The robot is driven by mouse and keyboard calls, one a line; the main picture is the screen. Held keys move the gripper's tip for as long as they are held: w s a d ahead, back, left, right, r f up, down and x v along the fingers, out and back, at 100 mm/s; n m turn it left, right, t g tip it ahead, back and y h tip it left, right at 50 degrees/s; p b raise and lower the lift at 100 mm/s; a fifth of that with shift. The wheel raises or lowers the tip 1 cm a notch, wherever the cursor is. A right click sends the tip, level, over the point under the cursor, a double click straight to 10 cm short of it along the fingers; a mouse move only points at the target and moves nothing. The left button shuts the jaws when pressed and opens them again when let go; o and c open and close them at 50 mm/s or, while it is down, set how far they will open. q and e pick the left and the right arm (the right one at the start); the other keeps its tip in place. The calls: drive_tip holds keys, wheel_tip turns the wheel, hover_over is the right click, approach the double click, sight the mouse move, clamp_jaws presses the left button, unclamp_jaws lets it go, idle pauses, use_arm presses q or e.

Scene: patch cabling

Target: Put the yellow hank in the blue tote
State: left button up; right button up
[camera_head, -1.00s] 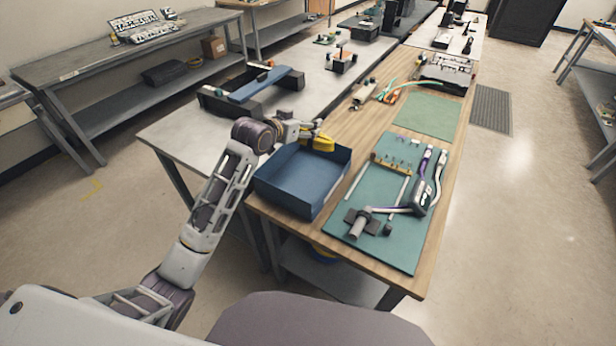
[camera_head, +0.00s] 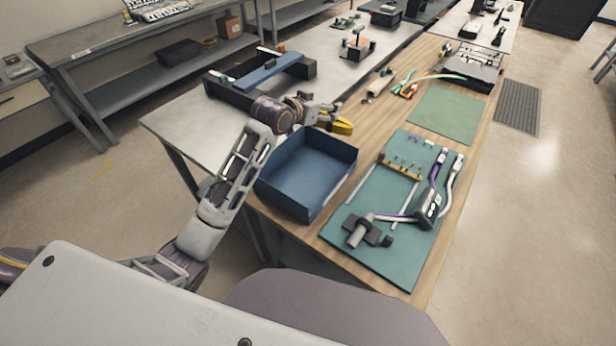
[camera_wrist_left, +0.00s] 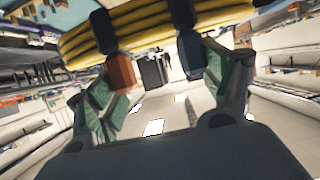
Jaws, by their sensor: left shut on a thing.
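The yellow hank (camera_head: 338,126) is in my left gripper (camera_head: 330,118), at the far back edge of the blue tote. In the left wrist view the hank (camera_wrist_left: 150,22) spans the top of the picture as a bundle of several yellow strands. The fingers of my left gripper (camera_wrist_left: 150,62) are shut on it. The blue tote (camera_head: 290,190) stands open on the near left part of the wooden bench, and its visible floor is bare. The hank shows beside or above the tote's far rim; its exact height cannot be told. My right gripper is not in view.
Right of the tote lies a green mat (camera_head: 345,235) with a dark clamp (camera_head: 368,232) and white and purple cables (camera_head: 433,195). A second green mat (camera_head: 447,113) lies farther back. A grey table (camera_head: 190,125) with a black and blue holder (camera_head: 262,80) adjoins on the left.

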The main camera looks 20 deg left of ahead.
use_arm(q)
drive_tip(key=shift+f, duration=0.35)
wheel_tip(320, 180, down, 13)
drive_tip(key=shift+r, duration=0.15)
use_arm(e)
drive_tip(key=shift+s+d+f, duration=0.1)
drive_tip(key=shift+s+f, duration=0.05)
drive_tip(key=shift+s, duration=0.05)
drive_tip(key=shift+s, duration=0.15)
use_arm(q)
drive_tip(key=shift+f, duration=2.2)
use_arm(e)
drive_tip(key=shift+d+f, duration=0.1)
